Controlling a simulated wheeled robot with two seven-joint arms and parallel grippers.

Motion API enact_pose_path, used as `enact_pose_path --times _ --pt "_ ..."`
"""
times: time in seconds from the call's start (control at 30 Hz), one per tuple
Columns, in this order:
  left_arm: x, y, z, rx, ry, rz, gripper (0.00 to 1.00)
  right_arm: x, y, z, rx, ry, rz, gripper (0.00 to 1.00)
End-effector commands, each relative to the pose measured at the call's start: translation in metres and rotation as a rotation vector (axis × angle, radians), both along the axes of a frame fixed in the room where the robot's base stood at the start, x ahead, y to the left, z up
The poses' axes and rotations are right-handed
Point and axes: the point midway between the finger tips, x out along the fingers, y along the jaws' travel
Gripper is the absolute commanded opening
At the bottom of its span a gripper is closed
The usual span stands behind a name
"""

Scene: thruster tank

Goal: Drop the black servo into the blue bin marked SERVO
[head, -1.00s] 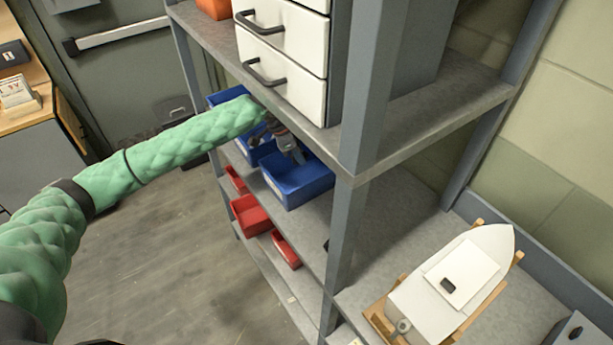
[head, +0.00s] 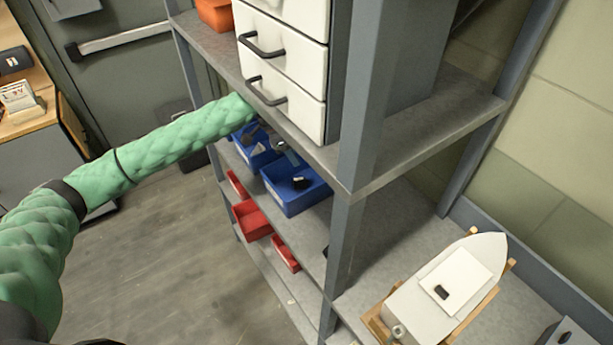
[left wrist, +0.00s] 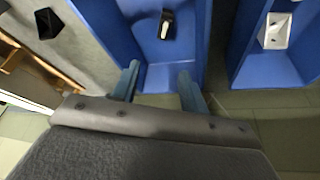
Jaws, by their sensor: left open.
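A small black servo (head: 300,183) lies inside a blue bin (head: 306,203) on the middle shelf. In the left wrist view a black piece with a white face (left wrist: 167,24) lies in the blue bin (left wrist: 152,50) beyond my fingers. My left gripper (head: 287,153) is at the bin's far left, partly hidden below the upper shelf. In the left wrist view its two fingers (left wrist: 158,82) are apart with nothing between them. No marking on the bin is readable. My right gripper is not in view.
Another blue bin (left wrist: 268,65) holds a pale part. Red bins (head: 250,220) stand on the shelf below. White drawers (head: 283,97) and a grey shelf post (head: 349,200) stand close to my left arm. A white boat model (head: 445,285) with a small black box on it sits at right.

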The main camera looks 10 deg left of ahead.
Motion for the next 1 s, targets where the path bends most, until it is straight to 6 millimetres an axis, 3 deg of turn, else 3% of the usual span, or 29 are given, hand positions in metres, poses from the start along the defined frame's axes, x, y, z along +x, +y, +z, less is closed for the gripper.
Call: enact_pose_path --times 0.5,0.73,1.0 --pt "-0.031 0.091 0.0 0.003 0.002 0.002 0.44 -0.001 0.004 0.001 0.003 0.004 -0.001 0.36" --pt "-0.038 0.111 0.0 0.001 0.001 0.001 0.44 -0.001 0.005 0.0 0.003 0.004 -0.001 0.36" --pt "-0.039 0.115 0.001 0.001 0.0 0.0 0.44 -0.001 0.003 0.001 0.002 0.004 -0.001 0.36"
